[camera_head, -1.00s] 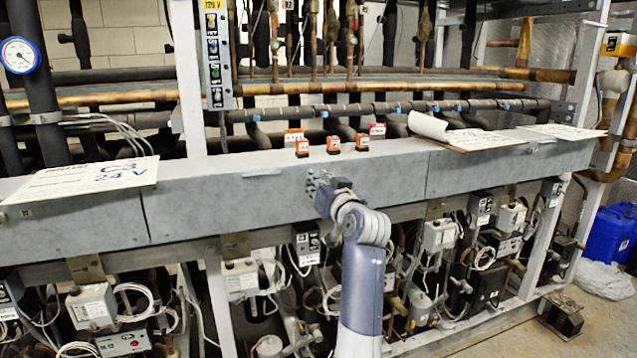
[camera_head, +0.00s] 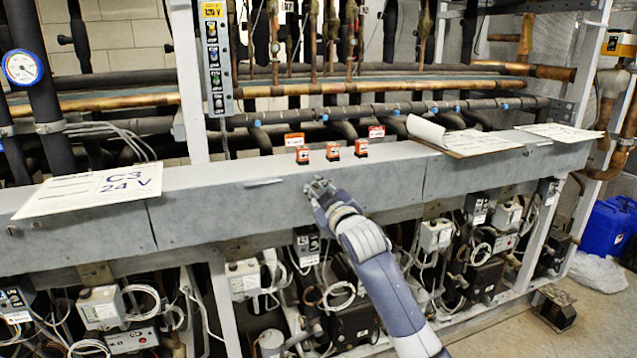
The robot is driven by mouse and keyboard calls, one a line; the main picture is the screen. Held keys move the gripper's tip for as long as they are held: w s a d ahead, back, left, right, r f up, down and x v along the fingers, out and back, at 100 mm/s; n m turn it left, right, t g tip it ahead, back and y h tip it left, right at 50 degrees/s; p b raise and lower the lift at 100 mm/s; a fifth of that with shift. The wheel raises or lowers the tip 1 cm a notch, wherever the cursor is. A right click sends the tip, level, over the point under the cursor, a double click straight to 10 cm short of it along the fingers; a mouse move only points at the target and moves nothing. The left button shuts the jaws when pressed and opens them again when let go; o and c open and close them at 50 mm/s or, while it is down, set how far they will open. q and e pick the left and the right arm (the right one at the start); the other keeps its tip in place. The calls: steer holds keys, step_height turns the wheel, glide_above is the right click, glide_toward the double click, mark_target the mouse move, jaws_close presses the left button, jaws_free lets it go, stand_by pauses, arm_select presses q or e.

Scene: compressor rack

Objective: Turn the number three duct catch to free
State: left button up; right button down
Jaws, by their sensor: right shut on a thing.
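The long grey duct (camera_head: 225,208) crosses the middle of the view. My right gripper (camera_head: 318,187) is at its front face, below three small orange blocks (camera_head: 332,151) on the duct's top. It is shut on a small part at the duct face, seemingly the duct catch; the fingers hide it, so I cannot read its number or its position. A short pale strip (camera_head: 264,182) lies on the duct face to the left of the gripper. My left gripper is out of view.
Paper sheets (camera_head: 95,190) lie on the duct's left end, and a clipboard (camera_head: 470,141) lies towards its right. Pipes (camera_head: 110,101) run behind. Control boxes (camera_head: 101,306) and loose cables hang below. A blue container (camera_head: 608,228) stands on the floor at right.

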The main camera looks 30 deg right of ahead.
steer(key=n+p, duration=0.3)
steer(key=n, duration=0.1)
steer(key=shift+r+n, duration=0.1)
steer(key=shift+n, duration=0.2)
steer(key=shift+n+p, duration=1)
steer(key=shift+n, duration=0.6)
steer(key=c, duration=1.5)
jaws_free()
steer(key=shift+s, duration=0.1)
steer(key=v, duration=1.1)
steer(key=shift+s+a, duration=0.2)
steer(key=shift+s, duration=0.2)
steer(key=shift+f, duration=0.25)
